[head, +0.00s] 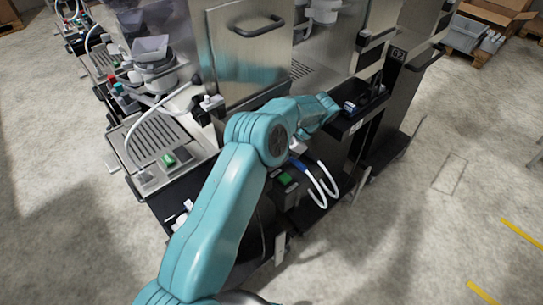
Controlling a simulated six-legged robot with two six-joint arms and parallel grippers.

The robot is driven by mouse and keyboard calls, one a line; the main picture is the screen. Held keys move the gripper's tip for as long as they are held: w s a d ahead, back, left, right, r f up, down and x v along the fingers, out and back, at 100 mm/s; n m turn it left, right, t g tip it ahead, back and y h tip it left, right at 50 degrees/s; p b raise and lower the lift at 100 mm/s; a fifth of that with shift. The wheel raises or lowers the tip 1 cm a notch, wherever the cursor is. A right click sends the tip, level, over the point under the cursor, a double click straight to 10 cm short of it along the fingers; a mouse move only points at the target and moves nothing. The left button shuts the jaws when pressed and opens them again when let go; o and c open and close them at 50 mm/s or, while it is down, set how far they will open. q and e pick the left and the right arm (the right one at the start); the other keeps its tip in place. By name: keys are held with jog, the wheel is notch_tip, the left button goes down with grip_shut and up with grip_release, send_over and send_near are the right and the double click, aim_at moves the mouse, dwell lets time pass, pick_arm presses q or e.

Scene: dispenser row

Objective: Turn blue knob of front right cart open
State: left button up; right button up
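One teal arm of mine, which I take to be the left, rises from the bottom left of centre and bends right toward the carts. Its wrist end (322,110) is beside a black shelf (352,124) on the right cart. I cannot make out the gripper's fingers there. A small blue part (350,107) sits on that shelf, just right of the wrist. Another blue part (297,161) shows below the arm, by white hoses (325,185). I cannot tell which of these is the knob, or its turn position. My other gripper is not in view.
A steel panel with a black handle (257,27) stands behind the arm. A drip tray (158,140) with a green switch (168,160) is at the left. A second green switch (288,180) is below the arm.

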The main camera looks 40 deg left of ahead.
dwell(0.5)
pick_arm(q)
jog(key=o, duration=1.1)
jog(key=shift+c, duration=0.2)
